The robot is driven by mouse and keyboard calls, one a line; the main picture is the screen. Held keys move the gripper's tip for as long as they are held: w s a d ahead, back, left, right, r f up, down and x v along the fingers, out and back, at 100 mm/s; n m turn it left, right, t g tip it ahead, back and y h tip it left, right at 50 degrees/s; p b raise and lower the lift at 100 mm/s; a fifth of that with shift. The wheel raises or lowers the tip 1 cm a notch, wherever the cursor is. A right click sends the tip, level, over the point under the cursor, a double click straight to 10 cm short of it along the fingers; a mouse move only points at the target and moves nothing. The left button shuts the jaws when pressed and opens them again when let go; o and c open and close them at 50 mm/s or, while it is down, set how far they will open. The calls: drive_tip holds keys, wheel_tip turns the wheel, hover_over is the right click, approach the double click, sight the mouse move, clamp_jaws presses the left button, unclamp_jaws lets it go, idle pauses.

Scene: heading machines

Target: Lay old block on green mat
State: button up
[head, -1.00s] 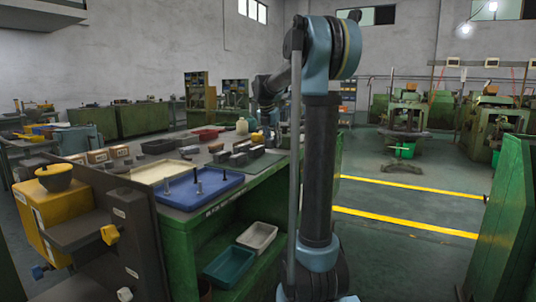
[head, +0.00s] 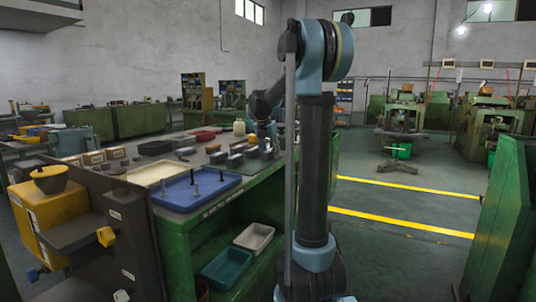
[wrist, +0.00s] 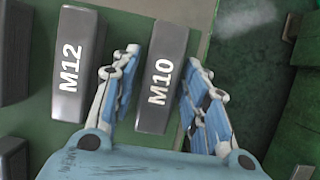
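In the wrist view, a dark grey block marked M10 (wrist: 161,80) lies between the two blue-padded fingers of my gripper (wrist: 162,62). The fingers are open, one along each long side, with a gap visible at the left. A similar dark block marked M12 (wrist: 79,62) lies to the left, outside the fingers. No label tells which block is the old one. In the head view, my gripper (head: 266,140) is low over the right edge of the bench, by the row of grey blocks (head: 236,160).
Other dark blocks show at the wrist view's left edge. Green machines stand across the floor.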

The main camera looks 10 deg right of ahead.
idle(0.3)
drive_tip(key=v, duration=1.2)
drive_tip(key=s+d+f+m, duration=0.1)
drive_tip(key=s+f+m, duration=0.35)
drive_tip(key=s, duration=0.25)
drive_tip(key=s+d+f+m+y, duration=0.1)
drive_tip(key=s+f+m, duration=0.2)
drive_tip(key=s+m, duration=0.3)
drive_tip(key=s+d+f+m, duration=0.1)
drive_tip(key=s+f+m, duration=0.25)
drive_tip(key=s, duration=0.55)
drive_tip(key=s+a+f+m+g+y, duration=0.1)
drive_tip(key=s+f+m, duration=1.3)
drive_tip(key=s+f, duration=0.4)
wheel_tip(320, 180, down, 2)
drive_tip(key=shift+s+f+m+y, duration=0.1)
drive_tip(key=shift+s+m+y, duration=0.15)
drive_tip(key=shift+m+y, duration=0.05)
